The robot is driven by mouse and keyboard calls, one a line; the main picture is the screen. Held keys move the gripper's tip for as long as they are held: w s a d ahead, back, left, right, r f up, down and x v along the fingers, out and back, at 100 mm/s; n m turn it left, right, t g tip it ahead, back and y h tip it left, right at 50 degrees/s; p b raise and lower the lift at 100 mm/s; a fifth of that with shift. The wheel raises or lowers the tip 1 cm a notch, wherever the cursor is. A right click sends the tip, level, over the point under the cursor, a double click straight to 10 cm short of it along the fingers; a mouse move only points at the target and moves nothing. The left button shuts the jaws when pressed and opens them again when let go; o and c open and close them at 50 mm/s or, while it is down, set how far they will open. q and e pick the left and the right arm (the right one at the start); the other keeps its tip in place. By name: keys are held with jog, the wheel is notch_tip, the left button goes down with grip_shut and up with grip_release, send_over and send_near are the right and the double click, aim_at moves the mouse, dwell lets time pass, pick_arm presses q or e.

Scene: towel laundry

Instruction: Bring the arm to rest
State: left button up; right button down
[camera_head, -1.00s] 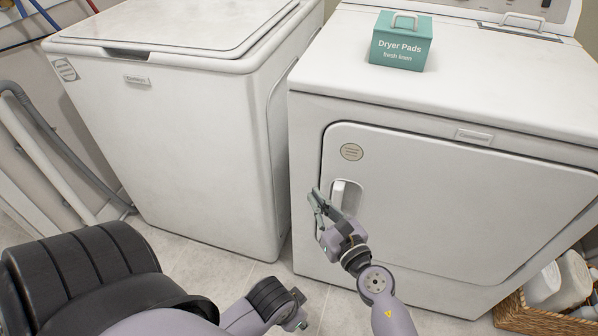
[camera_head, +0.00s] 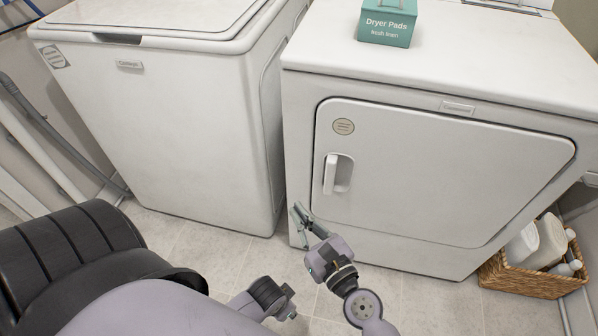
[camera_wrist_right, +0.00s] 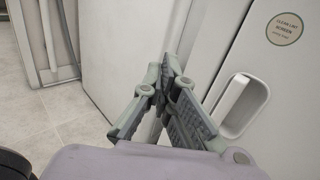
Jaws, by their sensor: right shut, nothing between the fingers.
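My right gripper (camera_head: 299,214) is in front of the lower left edge of the dryer door (camera_head: 450,180), below and left of its white handle (camera_head: 331,174). It is shut and empty, apart from the handle. In the right wrist view its fingers (camera_wrist_right: 170,68) come together just left of the handle (camera_wrist_right: 240,106). The dryer door is closed. What looks like the end of my left arm, with its gripper (camera_head: 287,310), shows at the bottom centre; its fingers are mostly hidden, so their state is unclear.
The white dryer (camera_head: 470,60) carries a teal Dryer Pads box (camera_head: 387,24) on top. A white washer (camera_head: 185,110) stands to its left. A wicker basket (camera_head: 530,283) with white bottles is on the floor at right. The tiled floor (camera_head: 440,305) in front of the dryer is clear.

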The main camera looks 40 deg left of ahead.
jog(key=shift+s+d, duration=0.15)
jog(key=shift+s, duration=0.15)
